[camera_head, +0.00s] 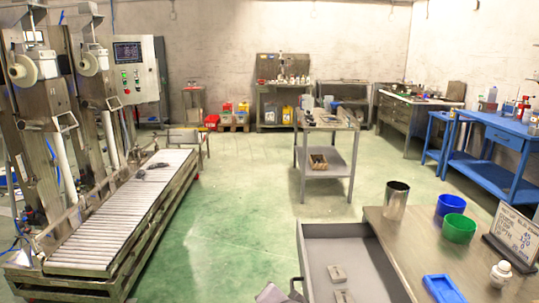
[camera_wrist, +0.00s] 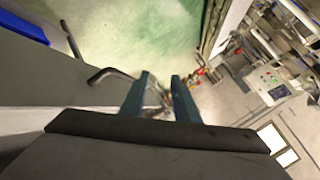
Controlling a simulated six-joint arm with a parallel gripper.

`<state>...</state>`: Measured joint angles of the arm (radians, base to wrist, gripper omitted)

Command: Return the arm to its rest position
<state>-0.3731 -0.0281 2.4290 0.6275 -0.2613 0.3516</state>
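My gripper (camera_wrist: 162,82) shows in the wrist view as two dark teal fingers. They stand apart with a gap between them, and I see nothing held in the gap. Beyond the fingertips are the green floor and blurred distant things of the room. A dark bent handle (camera_wrist: 108,76) lies just left of the fingers in that view; I cannot tell whether it is close to touching. In the head view my gripper is not clearly visible; a small grey shape at the bottom edge, left of the open drawer (camera_head: 322,231), may be part of my arm.
A workbench (camera_head: 408,226) at the right holds a metal cup (camera_head: 395,200), a blue bowl (camera_head: 450,205), a green bowl (camera_head: 459,228), a blue tray (camera_head: 443,289) and a sign (camera_head: 512,236). Metal blocks (camera_head: 337,272) lie in the drawer. A roller conveyor (camera_head: 125,215) stands left. Floor between is clear.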

